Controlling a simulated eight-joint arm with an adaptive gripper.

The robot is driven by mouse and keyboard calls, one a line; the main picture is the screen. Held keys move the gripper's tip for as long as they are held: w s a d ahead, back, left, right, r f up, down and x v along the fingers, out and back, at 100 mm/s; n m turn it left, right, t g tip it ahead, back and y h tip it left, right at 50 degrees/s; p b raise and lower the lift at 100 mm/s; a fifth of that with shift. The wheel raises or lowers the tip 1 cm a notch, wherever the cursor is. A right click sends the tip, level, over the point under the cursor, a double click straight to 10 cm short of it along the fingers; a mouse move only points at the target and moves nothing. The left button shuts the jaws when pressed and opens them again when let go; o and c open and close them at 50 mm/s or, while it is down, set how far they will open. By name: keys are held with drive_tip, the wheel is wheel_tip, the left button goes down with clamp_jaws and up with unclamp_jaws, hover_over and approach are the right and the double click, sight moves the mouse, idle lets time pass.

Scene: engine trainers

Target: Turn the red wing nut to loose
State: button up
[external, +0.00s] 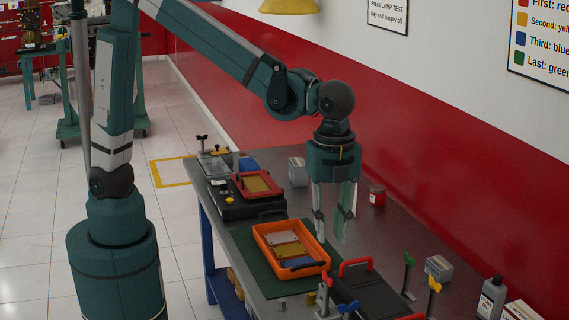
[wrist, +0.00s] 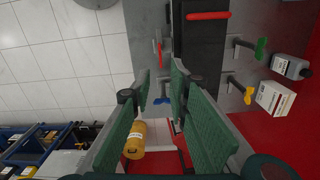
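The red wing nut (external: 328,280) stands on a post near the front of the bench, left of a dark panel. In the wrist view the red wing nut (wrist: 158,48) shows edge-on, just beyond my fingertips and slightly left of the dark panel. My gripper (external: 331,234) points down above the bench, beside the orange tray, and is apart from the wing nut. In the wrist view my gripper (wrist: 160,80) has a gap between its two green-padded fingers, with nothing held.
Blue (external: 347,307), green (external: 408,259) and yellow (external: 434,284) wing nuts stand around the dark panel. A red handle (external: 355,263) rises from the panel. An orange tray (external: 262,243) lies to the left. A grey bottle (external: 491,298) stands at the right.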

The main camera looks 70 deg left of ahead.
drive_tip(key=shift+f+p, duration=0.1)
drive_tip(key=shift+p, duration=0.3)
drive_tip(key=shift+n, duration=0.6)
drive_tip(key=f+p, duration=0.2)
drive_tip(key=p, duration=0.1)
drive_tip(key=a+f+p, duration=0.1)
drive_tip(key=f+p, duration=0.1)
drive_tip(key=p, duration=0.2)
drive_tip(key=shift+f, duration=0.1)
drive_tip(key=shift+f, duration=0.15)
hover_over(324, 292)
drive_tip(key=shift+w+a+f, duration=0.1)
drive_tip(key=shift+w+f, duration=0.05)
drive_tip(key=shift+f, duration=1.1)
drive_tip(key=shift+w+a+f, duration=0.1)
drive_tip(key=shift+a+f, duration=0.05)
drive_tip(key=shift+f, duration=1.1)
drive_tip(key=shift+w+a+f, duration=0.1)
drive_tip(key=shift+w+f, duration=0.05)
drive_tip(key=shift+f, duration=1.1)
clamp_jaws()
